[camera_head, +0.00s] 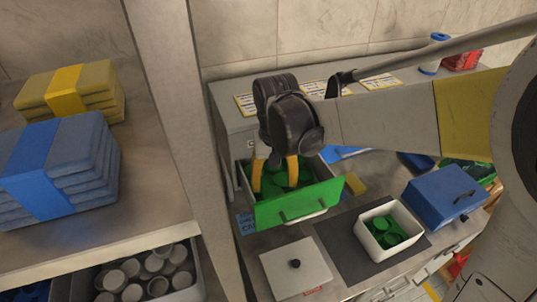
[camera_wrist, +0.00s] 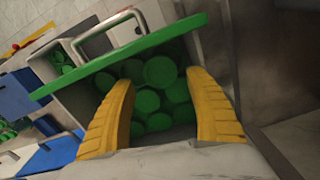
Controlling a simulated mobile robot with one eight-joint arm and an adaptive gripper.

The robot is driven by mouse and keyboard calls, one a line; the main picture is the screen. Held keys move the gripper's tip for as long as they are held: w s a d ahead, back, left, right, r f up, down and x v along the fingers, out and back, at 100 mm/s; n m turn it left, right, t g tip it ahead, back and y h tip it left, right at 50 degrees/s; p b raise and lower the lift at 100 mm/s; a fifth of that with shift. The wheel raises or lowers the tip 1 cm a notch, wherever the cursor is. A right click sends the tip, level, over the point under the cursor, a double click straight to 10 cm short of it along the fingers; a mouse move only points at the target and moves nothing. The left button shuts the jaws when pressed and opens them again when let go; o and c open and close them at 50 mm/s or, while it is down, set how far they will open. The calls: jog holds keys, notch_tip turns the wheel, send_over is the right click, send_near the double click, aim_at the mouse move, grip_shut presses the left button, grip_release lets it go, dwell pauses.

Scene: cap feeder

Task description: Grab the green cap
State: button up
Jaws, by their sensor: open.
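Several round green caps (camera_head: 282,180) lie in an open drawer with a green front panel (camera_head: 299,205). In the wrist view the green caps (camera_wrist: 160,72) show between my two yellow fingers, and the drawer's green front (camera_wrist: 120,58) runs across the top with its metal handle. My gripper (camera_head: 273,180) is over the drawer, pointing down, its fingers spread apart. In the wrist view my gripper (camera_wrist: 162,112) is open and nothing is held between the fingers. The fingers partly hide the caps, and I cannot tell whether the tips touch any.
A blue box (camera_head: 443,197) is at right. A shelf post (camera_head: 180,120) rises left of the drawer. Folded blue cloths (camera_head: 58,165) lie on the shelf.

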aim_at(274, 195)
notch_tip(274, 195, down, 5)
jog(key=shift+s+f, duration=0.1)
jog(key=shift+f, duration=0.1)
jog(key=c, duration=0.6)
jog(key=shift+o, duration=0.2)
jog(key=shift+r, duration=0.1)
